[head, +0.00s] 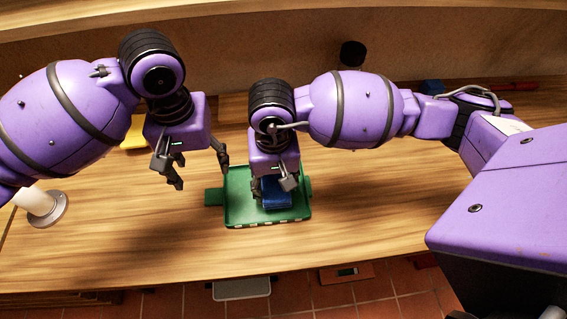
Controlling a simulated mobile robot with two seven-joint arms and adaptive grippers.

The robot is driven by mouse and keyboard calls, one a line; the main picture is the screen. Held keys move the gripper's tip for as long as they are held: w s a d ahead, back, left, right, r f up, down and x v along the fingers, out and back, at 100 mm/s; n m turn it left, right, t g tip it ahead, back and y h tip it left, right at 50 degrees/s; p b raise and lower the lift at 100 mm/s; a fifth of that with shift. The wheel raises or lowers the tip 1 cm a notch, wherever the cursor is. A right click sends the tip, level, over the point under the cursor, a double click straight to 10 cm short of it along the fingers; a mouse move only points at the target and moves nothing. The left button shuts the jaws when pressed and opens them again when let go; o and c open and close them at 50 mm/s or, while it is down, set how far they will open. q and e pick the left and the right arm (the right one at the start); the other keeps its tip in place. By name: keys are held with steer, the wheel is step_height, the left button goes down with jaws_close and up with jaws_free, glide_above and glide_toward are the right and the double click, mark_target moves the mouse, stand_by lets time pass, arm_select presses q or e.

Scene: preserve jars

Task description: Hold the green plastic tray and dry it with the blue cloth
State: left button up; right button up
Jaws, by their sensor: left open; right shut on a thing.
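The green plastic tray (238,208) lies flat on the wooden table, with a small tab on its left and right sides. The blue cloth (275,198) is a folded bundle inside the tray, right of its middle. My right gripper (275,186) points down over the tray and is shut on the cloth; its fingers partly hide the cloth and the tray's back right. My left gripper (200,172) is open and empty, left of the tray's back left corner. Its right finger is close to the tray's back left edge; I cannot tell whether they touch.
A yellow thing (133,138) lies behind my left arm. A white cylinder on a round base (45,208) stands at the far left. A dark round thing (352,54) and a blue and red thing (433,87) are at the back.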

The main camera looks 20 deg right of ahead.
mark_target(214, 195)
arm_select(q)
step_height(214, 195, down, 12)
steer(key=shift+r, duration=0.1)
stand_by(0.5)
jaws_close()
stand_by(0.5)
jaws_free()
steer(key=shift+r, duration=0.15)
